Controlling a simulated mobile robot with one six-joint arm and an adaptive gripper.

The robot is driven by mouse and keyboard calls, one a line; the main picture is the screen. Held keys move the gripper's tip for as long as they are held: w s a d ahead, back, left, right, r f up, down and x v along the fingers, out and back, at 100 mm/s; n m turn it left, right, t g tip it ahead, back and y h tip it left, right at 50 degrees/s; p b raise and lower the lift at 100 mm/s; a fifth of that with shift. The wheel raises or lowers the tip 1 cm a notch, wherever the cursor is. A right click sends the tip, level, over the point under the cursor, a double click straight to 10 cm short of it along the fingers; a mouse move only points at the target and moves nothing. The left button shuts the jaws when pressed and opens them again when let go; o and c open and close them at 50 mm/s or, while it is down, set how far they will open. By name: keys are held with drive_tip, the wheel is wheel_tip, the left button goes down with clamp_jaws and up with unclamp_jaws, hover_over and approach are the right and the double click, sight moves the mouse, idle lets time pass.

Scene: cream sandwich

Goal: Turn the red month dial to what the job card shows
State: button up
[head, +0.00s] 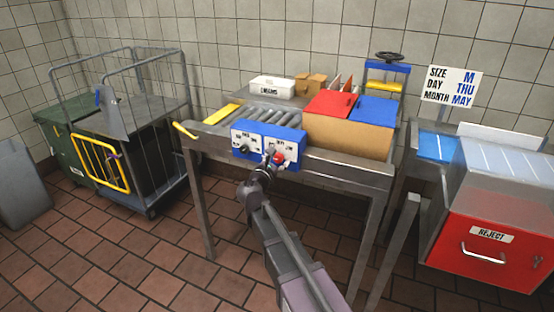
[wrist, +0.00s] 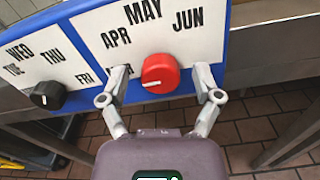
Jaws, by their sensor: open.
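The red month dial (wrist: 160,73) sits on a white panel with a blue border. APR, MAY and JUN are printed around it, with MAY above it; another label at its left is partly hidden by a finger. A short white mark shows at the lower left of the dial's face. My gripper (wrist: 161,80) is open, with one finger on each side of the dial and gaps to it. The head view shows the dial (head: 277,158) small, at my gripper's end. The job card (head: 452,87) reads SIZE M, DAY THU, MONTH MAY.
A black day dial (wrist: 48,95) is left of the red one, among TUE, WED, THU and FRI. The panel is on the front of a metal bench (head: 345,170). A red reject bin (head: 480,245) stands at the right, a wire cage trolley (head: 130,150) at the left.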

drive_tip(key=shift+w, duration=0.1)
clamp_jaws()
idle(0.3)
drive_tip(key=shift+m, duration=0.5)
drive_tip(key=m, duration=0.3)
drive_tip(key=shift+m, duration=0.3)
drive_tip(key=m, duration=0.4)
drive_tip(key=shift+m, duration=0.3)
drive_tip(key=m, duration=0.4)
drive_tip(key=shift+d, duration=0.1)
drive_tip(key=m, duration=0.4)
drive_tip(key=shift+f+m, duration=0.1)
drive_tip(key=shift+m, duration=0.2)
